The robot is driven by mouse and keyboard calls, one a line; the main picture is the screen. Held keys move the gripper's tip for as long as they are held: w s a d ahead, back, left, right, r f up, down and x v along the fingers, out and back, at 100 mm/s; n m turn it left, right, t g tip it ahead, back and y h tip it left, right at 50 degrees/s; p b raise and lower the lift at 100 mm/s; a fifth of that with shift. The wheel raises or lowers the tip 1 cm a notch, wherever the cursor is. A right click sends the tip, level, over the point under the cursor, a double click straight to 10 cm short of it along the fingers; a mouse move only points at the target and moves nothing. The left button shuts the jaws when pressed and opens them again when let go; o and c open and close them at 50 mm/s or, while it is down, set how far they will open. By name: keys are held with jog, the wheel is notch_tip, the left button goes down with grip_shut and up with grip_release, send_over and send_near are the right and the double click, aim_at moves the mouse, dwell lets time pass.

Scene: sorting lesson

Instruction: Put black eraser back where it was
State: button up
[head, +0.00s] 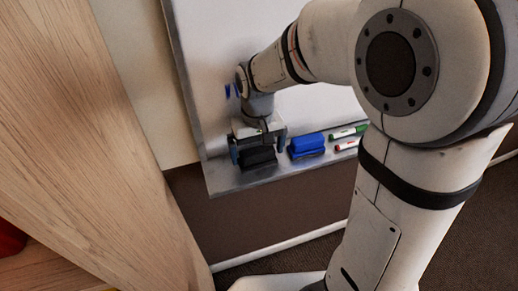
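The black eraser (258,159) is at the left end of the whiteboard's tray (225,180). It is on the tray or just above it; I cannot tell which. My gripper (257,150) is over it, pointing down, with one blue-tipped finger at each end of the eraser. The fingers are spread about as wide as the eraser is long. Whether they press on it is too small to tell. The top of the eraser is partly hidden by my gripper.
A blue eraser (308,143) lies on the tray just right of the black one. A green marker (346,132) and a red marker (346,145) lie further right, partly cut off by my arm. A wooden panel (95,130) stands at the left. The whiteboard (205,55) rises behind.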

aim_at(257, 150)
jog(key=shift+r, duration=0.15)
notch_tip(257, 150, up, 12)
jog(key=s+d+f+m+t, duration=0.2)
jog(key=s+d+f, duration=0.3)
jog(key=s+d, duration=0.7)
jog(key=shift+s+d+f+m+t, duration=0.2)
jog(key=shift+d+m+t, duration=0.25)
jog(key=shift+m, duration=0.15)
dwell(0.8)
